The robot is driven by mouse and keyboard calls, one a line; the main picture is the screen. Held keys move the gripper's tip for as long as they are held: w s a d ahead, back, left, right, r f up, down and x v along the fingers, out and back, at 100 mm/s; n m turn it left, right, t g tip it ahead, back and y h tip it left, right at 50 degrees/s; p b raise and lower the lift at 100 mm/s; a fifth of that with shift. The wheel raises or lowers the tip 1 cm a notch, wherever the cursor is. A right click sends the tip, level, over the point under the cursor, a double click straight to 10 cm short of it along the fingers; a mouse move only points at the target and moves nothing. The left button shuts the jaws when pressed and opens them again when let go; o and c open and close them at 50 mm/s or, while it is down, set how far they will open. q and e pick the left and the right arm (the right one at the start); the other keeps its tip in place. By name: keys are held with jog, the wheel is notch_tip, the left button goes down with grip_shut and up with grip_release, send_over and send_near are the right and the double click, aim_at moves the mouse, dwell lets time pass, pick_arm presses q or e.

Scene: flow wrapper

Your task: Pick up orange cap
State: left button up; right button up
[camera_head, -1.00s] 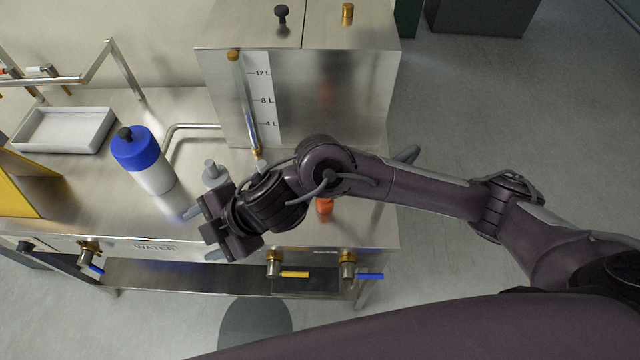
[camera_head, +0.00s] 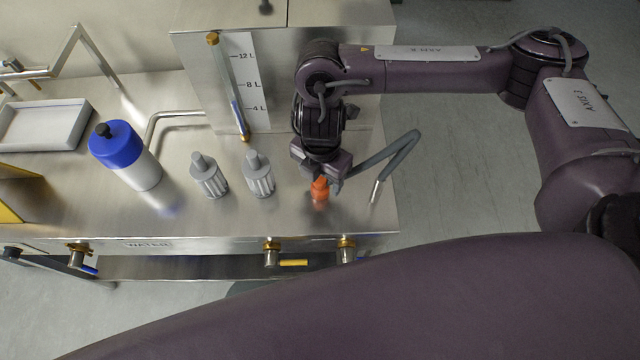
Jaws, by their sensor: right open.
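The orange cap (camera_head: 320,190) stands on the steel counter, near its right end. My right gripper (camera_head: 322,180) points down at the cap from just behind and above it. Its jaws are open, with a finger on either side of the cap's upper part as seen from here. I cannot tell whether the fingers touch the cap. My left gripper is not in view.
Two grey caps (camera_head: 209,176) and (camera_head: 258,174) stand left of the orange cap. A blue-topped bottle (camera_head: 126,156) and a white tray (camera_head: 43,125) are further left. A grey hose (camera_head: 388,160) stands close on the right. The steel tank (camera_head: 280,75) rises behind.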

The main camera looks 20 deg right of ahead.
aim_at(320, 179)
notch_tip(320, 179, down, 4)
jog(key=shift+a+r, duration=0.1)
jog(key=shift+r, duration=0.05)
jog(key=c, duration=1.1)
